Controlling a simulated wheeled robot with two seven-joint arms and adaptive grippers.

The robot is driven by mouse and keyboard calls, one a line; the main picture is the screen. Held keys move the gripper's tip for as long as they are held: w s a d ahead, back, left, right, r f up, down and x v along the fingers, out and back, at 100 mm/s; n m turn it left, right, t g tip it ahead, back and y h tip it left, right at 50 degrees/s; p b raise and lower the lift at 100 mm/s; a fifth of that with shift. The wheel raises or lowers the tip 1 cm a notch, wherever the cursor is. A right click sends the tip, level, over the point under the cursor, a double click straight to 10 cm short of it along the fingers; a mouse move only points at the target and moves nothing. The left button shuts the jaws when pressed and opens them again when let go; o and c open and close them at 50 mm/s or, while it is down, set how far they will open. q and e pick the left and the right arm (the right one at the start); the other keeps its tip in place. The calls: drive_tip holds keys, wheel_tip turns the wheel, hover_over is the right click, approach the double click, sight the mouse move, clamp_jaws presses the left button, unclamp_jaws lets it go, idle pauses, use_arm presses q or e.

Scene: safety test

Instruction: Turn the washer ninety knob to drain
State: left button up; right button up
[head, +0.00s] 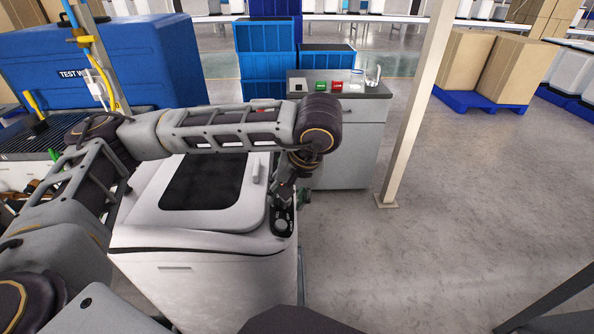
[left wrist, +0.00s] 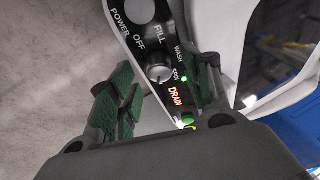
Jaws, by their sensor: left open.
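The white washer (head: 200,275) stands below my left arm, with a dark window in its lid. Its black control panel (left wrist: 136,40) carries the white words POWER, OFF, FILL, WASH and SPIN, and DRAIN in glowing orange-red. The round grey knob (left wrist: 158,73) sits among these labels; I cannot tell where it points. The panel also shows at the washer's right front corner in the head view (head: 283,222). My left gripper (left wrist: 163,92) is open, its green-padded fingers on either side of the knob in the picture; contact is unclear. It also shows just above the panel (head: 287,197).
A small green light (left wrist: 183,78) glows near SPIN, and a green button (left wrist: 187,119) is by DRAIN. A grey cabinet (head: 345,150) with small items on top stands behind the washer. A pale post (head: 415,100) rises right of it.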

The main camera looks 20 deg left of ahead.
use_arm(q)
drive_tip(key=v, duration=1)
drive_tip(key=shift+r, duration=0.2)
idle(0.5)
drive_tip(key=shift+d, duration=0.1)
idle(0.4)
